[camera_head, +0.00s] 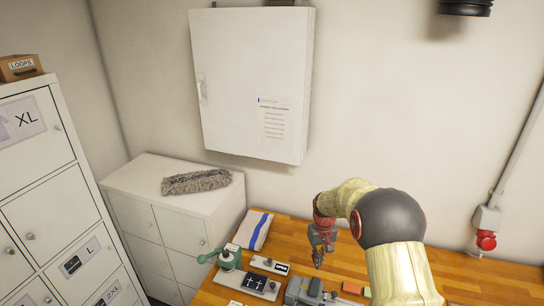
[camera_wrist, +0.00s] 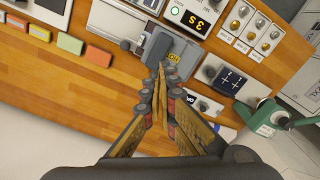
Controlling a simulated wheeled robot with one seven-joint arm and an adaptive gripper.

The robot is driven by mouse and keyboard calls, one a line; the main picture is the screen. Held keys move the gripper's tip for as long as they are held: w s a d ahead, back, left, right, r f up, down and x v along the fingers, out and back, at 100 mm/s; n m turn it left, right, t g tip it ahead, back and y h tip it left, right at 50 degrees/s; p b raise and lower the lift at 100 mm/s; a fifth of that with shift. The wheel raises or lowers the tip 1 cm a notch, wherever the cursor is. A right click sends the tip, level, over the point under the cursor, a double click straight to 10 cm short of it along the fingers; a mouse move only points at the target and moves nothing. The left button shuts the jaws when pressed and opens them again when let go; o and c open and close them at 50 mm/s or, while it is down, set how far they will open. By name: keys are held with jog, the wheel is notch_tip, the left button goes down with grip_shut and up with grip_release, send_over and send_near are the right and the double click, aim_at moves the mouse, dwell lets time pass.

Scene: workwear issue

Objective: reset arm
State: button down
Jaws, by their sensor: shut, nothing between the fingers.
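My gripper (camera_head: 320,257) hangs from my bent arm above the wooden table, with its fingers pointing down. In the wrist view its fingertips (camera_wrist: 164,70) are together, shut and empty. They are above or just in front of a grey device (camera_wrist: 172,48) with a yellow-marked label; I cannot tell whether they touch it. In the head view this grey device (camera_head: 303,291) is partly cut off by the lower frame edge.
The wooden table (camera_head: 468,275) is clear at right. It holds a green hand press (camera_head: 229,257), a black control panel (camera_head: 260,284), a folded striped cloth (camera_head: 254,231) and coloured blocks (camera_wrist: 69,43). A wall cabinet (camera_head: 250,75) hangs behind; lockers (camera_head: 60,200) stand at left.

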jog(key=s+a+r+m+b, duration=0.1)
jog(key=s+r+b, duration=0.3)
jog(key=s, duration=0.7)
jog(key=s+r+b, duration=0.2)
jog(key=s+b, duration=0.4)
jog(key=s, duration=0.5)
jog(key=s+f+t+b, duration=0.2)
jog(key=s+b, duration=0.5)
jog(key=b, duration=0.1)
jog(key=s+a+f+t+b, duration=0.1)
jog(key=s+f+t+b, duration=0.1)
jog(key=s+b, duration=0.6)
jog(key=shift+s+t+b, duration=0.3)
jog(key=shift+t+b, duration=0.5)
jog(key=c, duration=2.6)
grip_release()
